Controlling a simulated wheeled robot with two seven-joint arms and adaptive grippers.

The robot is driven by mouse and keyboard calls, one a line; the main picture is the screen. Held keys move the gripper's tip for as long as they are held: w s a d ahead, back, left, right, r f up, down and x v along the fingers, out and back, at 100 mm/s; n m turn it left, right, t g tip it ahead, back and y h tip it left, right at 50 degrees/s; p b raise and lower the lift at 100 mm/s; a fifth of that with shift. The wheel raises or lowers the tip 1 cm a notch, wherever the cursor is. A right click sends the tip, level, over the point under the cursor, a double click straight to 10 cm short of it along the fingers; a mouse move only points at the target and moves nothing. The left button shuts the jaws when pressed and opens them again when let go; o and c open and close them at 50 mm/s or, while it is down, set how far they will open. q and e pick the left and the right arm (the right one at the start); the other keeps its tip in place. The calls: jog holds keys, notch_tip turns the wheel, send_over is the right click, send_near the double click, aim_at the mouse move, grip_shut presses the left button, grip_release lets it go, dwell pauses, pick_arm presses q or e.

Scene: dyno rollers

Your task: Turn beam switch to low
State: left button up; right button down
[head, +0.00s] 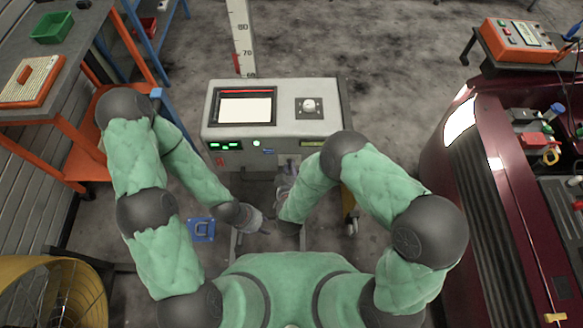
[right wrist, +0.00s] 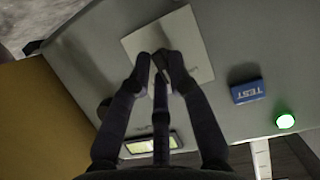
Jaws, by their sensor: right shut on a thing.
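The grey tester cabinet (head: 226,128) stands in the middle of the head view. In the right wrist view, a pale square plate (right wrist: 193,42) is on its grey front face. My right gripper (head: 287,170) is at this front face. Its fingertips (right wrist: 160,62) meet over the plate and are shut on a small part there, taken to be the beam switch. The fingers hide that part, so its setting cannot be read. My left gripper (head: 262,225) hangs low in front of the cabinet, away from it; its fingers are too small to judge.
A blue TEST button (right wrist: 247,91) and a lit green lamp (right wrist: 286,121) are near the plate. A knob (head: 308,104) and a screen (head: 245,110) are on the cabinet top. A dark red car (head: 490,220) stands right, an orange-framed bench (head: 60,125) left.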

jog(key=n+h, duration=0.2)
jog(key=n, duration=0.1)
jog(key=shift+a, duration=0.25)
jog(key=shift+r+n+t+h, duration=0.1)
jog(key=shift+n+t+h, duration=0.3)
jog(key=shift+n+h, duration=0.4)
jog(key=c, duration=1.1)
grip_release()
jog(key=shift+c, duration=0.2)
notch_tip(320, 180, up, 10)
jog(key=shift+f, duration=0.1)
